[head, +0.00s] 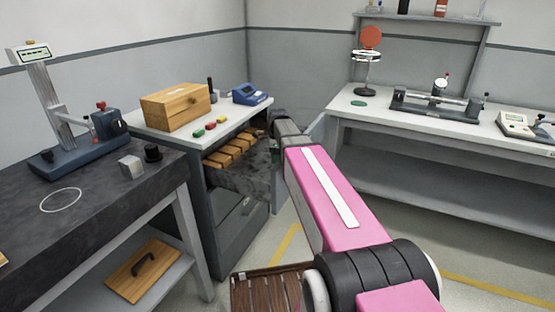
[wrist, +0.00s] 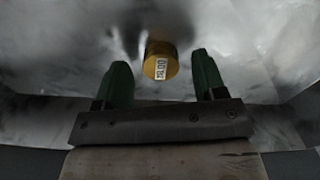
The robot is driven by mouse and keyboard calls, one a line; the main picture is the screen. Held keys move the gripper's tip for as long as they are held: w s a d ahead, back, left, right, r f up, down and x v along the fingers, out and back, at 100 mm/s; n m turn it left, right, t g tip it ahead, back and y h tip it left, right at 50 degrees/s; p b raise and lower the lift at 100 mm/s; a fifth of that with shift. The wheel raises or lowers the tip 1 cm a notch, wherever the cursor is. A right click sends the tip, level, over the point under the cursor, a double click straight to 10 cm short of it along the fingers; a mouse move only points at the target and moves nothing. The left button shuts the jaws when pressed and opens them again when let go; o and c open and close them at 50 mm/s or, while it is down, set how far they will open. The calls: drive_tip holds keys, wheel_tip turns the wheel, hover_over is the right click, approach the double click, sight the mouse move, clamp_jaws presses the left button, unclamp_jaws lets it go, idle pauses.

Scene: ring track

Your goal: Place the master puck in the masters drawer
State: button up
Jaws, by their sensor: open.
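The master puck (wrist: 158,62) is a brass-coloured round piece with a white printed label. In the wrist view it lies on a mottled grey surface, between and just beyond my fingertips. My gripper (wrist: 160,66) has two green fingers, spread apart, one on each side of the puck with gaps. The open drawer (head: 236,180) of the grey cabinet shows in the head view, with several wooden blocks (head: 232,148) inside. My arm reaches down at the drawer's right end and hides part of it. The puck cannot be seen in the head view.
The cabinet top carries a wooden box (head: 175,105), small coloured blocks (head: 210,125) and a blue device (head: 250,95). A dark bench (head: 100,210) with a gauge stand (head: 75,130) is at left. A long bench (head: 390,118) with instruments is at right.

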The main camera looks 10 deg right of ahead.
wheel_tip(320, 180, up, 11)
idle(0.4)
drive_tip(key=shift+f, duration=0.1)
